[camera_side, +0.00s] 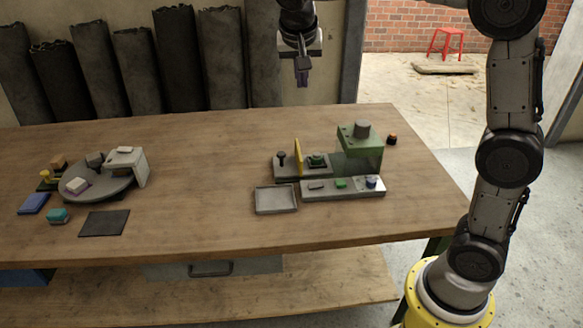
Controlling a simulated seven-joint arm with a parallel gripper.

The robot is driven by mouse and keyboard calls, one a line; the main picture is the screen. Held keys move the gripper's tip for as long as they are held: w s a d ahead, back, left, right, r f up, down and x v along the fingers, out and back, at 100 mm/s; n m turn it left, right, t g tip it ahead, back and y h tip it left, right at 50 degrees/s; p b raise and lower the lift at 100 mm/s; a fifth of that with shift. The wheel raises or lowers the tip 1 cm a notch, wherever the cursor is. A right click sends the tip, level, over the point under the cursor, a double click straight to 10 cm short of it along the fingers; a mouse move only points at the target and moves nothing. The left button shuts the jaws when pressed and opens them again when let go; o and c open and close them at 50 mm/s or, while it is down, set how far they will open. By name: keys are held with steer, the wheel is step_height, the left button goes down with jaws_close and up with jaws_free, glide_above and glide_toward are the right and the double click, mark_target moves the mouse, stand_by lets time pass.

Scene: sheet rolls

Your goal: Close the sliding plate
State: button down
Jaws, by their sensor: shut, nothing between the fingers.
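A small green press-like machine (362,150) stands at the right of the wooden table. To its left is a low grey base (287,172) with a black knob (281,158), an upright yellow plate (297,156) and a small green block (318,160). I cannot tell for sure which part is the sliding plate; the yellow plate stands upright between the knob and the green block.
A grey strip with buttons (330,187) and a shallow grey tray (275,199) lie in front of the machine. A round turntable (98,185), blocks and a dark mat (104,223) are at the left. The table's middle is clear. Dark rolls (180,65) stand behind.

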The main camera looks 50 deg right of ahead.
steer(key=w+f+g+h, duration=0.1)
steer(key=w+f, duration=0.6)
steer(key=f, duration=0.2)
steer(key=w+f+g+h, duration=0.1)
steer(key=w+f+g, duration=0.1)
steer(key=w+f, duration=0.65)
steer(key=g, duration=0.1)
glide_toward(299, 173)
steer(key=w+f, duration=0.3)
steer(key=f, duration=0.1)
steer(key=shift+d+f, duration=0.15)
steer(key=shift+s+d, duration=1.45)
